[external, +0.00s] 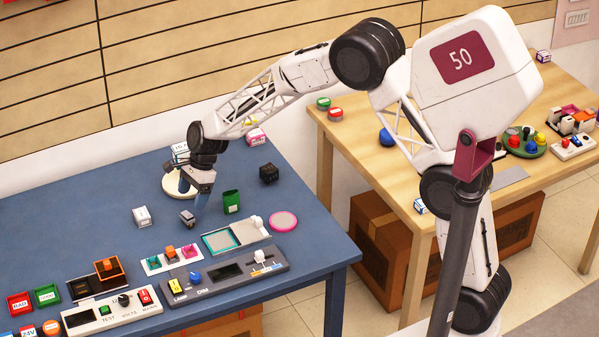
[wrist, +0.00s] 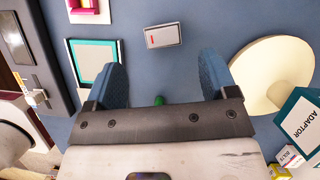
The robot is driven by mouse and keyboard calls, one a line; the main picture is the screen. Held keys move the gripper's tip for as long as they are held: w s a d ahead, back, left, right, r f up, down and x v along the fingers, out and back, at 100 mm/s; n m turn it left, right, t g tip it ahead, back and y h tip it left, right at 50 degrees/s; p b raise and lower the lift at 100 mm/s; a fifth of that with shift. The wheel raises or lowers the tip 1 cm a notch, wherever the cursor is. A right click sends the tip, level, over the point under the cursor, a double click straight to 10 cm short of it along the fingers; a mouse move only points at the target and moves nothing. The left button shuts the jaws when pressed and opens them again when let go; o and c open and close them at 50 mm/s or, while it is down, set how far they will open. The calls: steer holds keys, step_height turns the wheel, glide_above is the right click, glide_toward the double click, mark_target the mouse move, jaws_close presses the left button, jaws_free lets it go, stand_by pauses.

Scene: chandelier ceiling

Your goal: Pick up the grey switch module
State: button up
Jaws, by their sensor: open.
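The grey switch module (external: 187,217) is a small grey block on the blue table, just below my fingertips in the external view. In the wrist view, the grey switch module (wrist: 162,37) shows a pale face with a small red mark, just beyond the fingertips and roughly centred between them. My gripper (external: 191,199) points down over the table. Its two blue fingers stand apart in the wrist view (wrist: 162,75), with no object held between them. A gap shows between the fingers and the module in the wrist view.
A green open container (external: 231,203) stands right of the gripper, and a cream round plate (wrist: 262,75) lies behind it. A teal-edged tray (external: 221,241) lies in front. Control panels line the table's front.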

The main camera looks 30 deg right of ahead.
mark_target(187, 214)
steer(key=shift+x, duration=1.3)
steer(key=shift+w+x, duration=0.2)
steer(key=shift+x, duration=2.35)
steer(key=shift+d+f, duration=0.1)
steer(key=shift+d, duration=0.05)
steer(key=c, duration=1)
